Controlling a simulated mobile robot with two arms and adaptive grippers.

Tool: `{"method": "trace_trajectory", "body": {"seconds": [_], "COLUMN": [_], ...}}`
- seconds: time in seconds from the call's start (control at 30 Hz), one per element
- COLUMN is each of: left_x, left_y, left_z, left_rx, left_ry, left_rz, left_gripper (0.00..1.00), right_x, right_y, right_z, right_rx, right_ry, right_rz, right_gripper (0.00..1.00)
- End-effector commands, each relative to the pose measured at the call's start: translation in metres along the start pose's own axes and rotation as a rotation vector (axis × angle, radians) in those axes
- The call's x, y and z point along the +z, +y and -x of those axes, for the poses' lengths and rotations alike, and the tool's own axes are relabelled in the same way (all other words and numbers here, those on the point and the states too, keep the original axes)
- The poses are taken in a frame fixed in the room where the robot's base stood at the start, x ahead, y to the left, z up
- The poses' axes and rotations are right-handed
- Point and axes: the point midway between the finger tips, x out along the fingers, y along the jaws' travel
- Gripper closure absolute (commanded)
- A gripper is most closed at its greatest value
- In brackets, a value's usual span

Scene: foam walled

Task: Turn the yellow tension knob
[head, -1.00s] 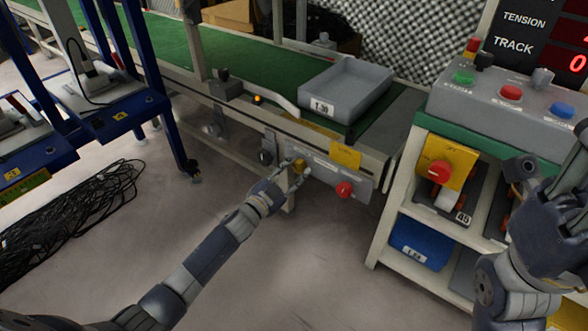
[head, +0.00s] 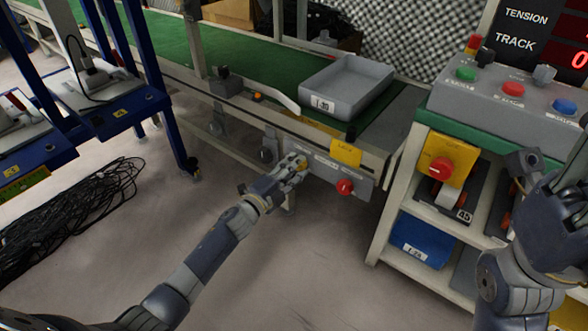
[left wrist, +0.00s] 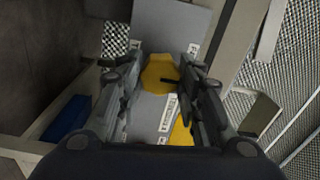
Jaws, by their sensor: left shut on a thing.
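The yellow tension knob (left wrist: 158,74) sits between the two fingers of my left gripper (left wrist: 161,84) in the left wrist view, with a dark pointer mark near its right side. In the head view my left gripper (head: 298,165) reaches the grey panel (head: 325,172) on the conveyor's side and is shut on the knob. It mostly hides the knob there.
A red knob (head: 345,187) is on the same panel, right of my left gripper, below a yellow label (head: 345,152). A grey tray (head: 346,86) rests on the green belt. A control box (head: 505,90) stands on the shelf unit at right. Cables (head: 75,215) lie on the floor at left.

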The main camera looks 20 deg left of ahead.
Motion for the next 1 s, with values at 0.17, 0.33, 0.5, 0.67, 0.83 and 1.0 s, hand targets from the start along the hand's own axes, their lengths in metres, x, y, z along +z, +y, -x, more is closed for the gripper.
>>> {"method": "trace_trajectory", "body": {"seconds": [0.17, 0.33, 0.5, 0.67, 0.83, 1.0], "left_x": [0.0, 0.0, 0.0, 0.0001, 0.0001, 0.0001], "left_y": [0.0015, 0.0013, 0.0012, 0.0012, 0.0012, 0.001], "left_z": [0.0005, 0.0005, 0.0005, 0.0005, 0.0005, 0.0004], "left_rx": [0.002, 0.002, 0.002, 0.002, 0.002, 0.002], "left_ry": [0.002, 0.003, 0.004, 0.004, 0.004, 0.004], "left_rz": [-0.082, -0.126, -0.143, -0.145, -0.144, -0.143], "left_gripper": [0.9, 0.9, 0.9, 0.9, 0.9, 0.46], "right_x": [-0.0018, -0.003, -0.003, -0.003, -0.0031, -0.0032], "right_y": [0.0002, -0.0003, -0.0004, -0.0005, -0.0006, -0.0007], "right_z": [-0.001, -0.0033, -0.0036, -0.0036, -0.0034, -0.0029], "right_rx": [0.003, -0.001, -0.002, -0.002, -0.003, -0.003], "right_ry": [0.009, 0.016, 0.015, 0.015, 0.015, 0.015], "right_rz": [0.0, 0.001, 0.001, 0.001, 0.001, 0.001], "right_gripper": [0.6, 0.6, 0.6, 0.6, 0.6, 0.6]}}
